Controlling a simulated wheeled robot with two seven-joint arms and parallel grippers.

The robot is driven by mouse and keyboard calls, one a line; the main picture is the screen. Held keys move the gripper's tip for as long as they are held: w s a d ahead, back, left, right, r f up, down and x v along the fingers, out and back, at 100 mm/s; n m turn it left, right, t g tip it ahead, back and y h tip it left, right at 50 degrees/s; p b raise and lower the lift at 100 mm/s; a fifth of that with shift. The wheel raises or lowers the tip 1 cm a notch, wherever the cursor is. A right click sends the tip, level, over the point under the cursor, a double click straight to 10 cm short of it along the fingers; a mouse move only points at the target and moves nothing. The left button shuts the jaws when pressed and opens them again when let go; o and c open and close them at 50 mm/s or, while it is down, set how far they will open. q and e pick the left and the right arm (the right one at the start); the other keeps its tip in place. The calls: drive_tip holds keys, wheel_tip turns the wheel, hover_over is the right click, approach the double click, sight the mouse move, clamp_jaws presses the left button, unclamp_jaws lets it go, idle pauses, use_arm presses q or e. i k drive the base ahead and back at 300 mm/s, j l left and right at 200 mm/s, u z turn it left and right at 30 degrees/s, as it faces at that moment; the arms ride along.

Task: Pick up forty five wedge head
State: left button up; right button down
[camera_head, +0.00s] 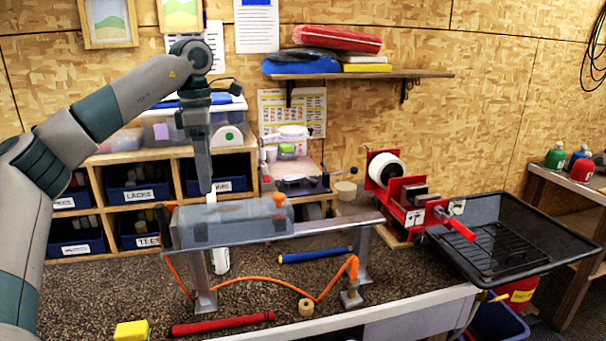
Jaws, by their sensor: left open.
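My left gripper (205,180) points down from the raised left arm, in front of the wooden cubby shelf. It is open, and its narrow fingers are seen nearly edge-on. Its fingertips appear just above or behind the grey clear-sided box (235,222) on the metal stand; the exact depth is hard to tell. I cannot make out a wedge head marked forty five anywhere in view. My right gripper is not in view.
Labelled blue bins (139,192) fill the cubby shelf. A red clamp machine (405,200) and a black mesh tray (510,235) stand at the right. A red grip (222,324), a blue grip (315,255), an orange hose (270,280) and a yellow sponge (131,331) lie on the bench.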

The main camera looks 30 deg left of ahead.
sight(290, 179)
drive_tip(key=i, duration=1.45)
